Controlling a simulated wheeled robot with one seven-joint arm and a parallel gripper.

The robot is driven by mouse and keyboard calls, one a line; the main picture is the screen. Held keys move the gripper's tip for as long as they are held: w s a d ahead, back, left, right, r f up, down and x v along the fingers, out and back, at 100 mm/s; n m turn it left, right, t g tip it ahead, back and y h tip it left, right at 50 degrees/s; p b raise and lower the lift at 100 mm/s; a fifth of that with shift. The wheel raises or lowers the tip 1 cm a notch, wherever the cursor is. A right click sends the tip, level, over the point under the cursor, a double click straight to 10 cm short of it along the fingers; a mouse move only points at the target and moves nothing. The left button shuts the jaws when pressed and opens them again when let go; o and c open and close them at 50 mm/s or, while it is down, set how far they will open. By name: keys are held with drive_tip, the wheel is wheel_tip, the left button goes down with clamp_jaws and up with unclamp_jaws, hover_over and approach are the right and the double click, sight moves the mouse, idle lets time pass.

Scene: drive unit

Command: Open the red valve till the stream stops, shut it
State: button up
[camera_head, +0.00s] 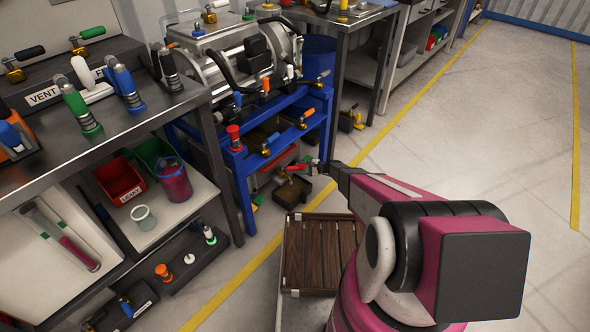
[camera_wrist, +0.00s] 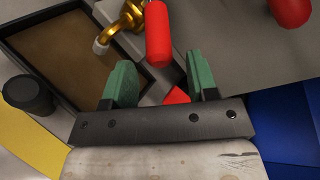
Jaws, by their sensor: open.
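The red valve has a red grip handle (camera_head: 298,167) on the low front of the blue frame. In the wrist view the rounded red handle (camera_wrist: 158,35) joins a curved brass body (camera_wrist: 130,18). My gripper (camera_head: 317,165) is beside the handle's right end in the head view. In the wrist view its green fingers (camera_wrist: 161,80) are apart, with the handle's near end just ahead of the gap. I cannot tell whether they touch it. A smaller red piece (camera_wrist: 175,97) shows between the fingers. No stream can be made out in either view.
A dark tray with a brown inside (camera_wrist: 75,45) lies below the valve. A slatted wooden deck (camera_head: 318,252) is below my arm. Open floor (camera_head: 500,130) lies to the right.

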sight(295, 168)
drive_tip(key=shift+x, duration=2.45)
clamp_jaws()
